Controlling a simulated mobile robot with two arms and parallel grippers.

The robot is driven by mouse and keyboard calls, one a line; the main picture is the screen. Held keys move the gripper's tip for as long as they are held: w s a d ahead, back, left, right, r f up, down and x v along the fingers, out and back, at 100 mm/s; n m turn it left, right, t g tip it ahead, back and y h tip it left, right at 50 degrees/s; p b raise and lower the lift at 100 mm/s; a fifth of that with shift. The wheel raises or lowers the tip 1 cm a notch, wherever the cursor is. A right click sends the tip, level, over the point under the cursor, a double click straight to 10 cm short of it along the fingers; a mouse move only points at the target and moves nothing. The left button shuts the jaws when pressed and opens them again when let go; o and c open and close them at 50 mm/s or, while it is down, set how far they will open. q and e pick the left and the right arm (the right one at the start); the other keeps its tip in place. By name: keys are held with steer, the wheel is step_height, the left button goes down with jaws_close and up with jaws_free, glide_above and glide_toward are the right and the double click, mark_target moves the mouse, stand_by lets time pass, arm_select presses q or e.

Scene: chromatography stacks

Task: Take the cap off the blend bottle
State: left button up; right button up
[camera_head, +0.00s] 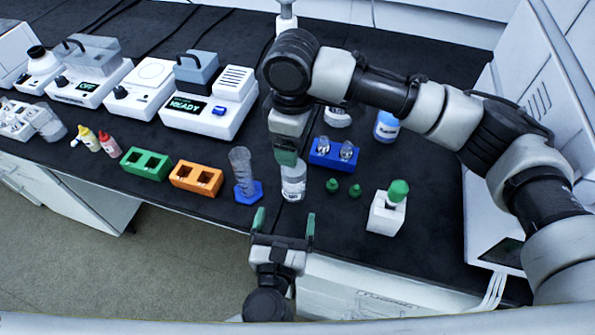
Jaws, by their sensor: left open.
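A clear bottle (293,187) with a white label stands upright near the table's front edge, probably the blend bottle. My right gripper (287,158) comes down over its top from above. Its fingers are seen side-on, so I cannot tell whether they are shut on a cap, and the bottle's top is hidden behind them. My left gripper (284,223) is open and empty in front of the table edge, with its two green fingers pointing toward the bottle and apart from it.
A blue-based cylinder (249,191) stands left of the bottle. A blue rack (334,158) with glass vials, two small green caps (343,188) and a white block (387,214) with a green-capped item are to its right. Orange (196,179) and green (146,164) racks lie further left.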

mark_target(292, 183)
arm_select(q)
steer(key=w, duration=0.3)
steer(key=w+d, duration=0.1)
steer(key=w, duration=0.5)
steer(key=shift+w+d, duration=0.2)
steer(key=shift+w, duration=0.1)
steer(key=shift+c, duration=0.3)
steer(key=c, duration=1.2)
steer(key=o, duration=1.2)
steer(key=shift+o, duration=0.2)
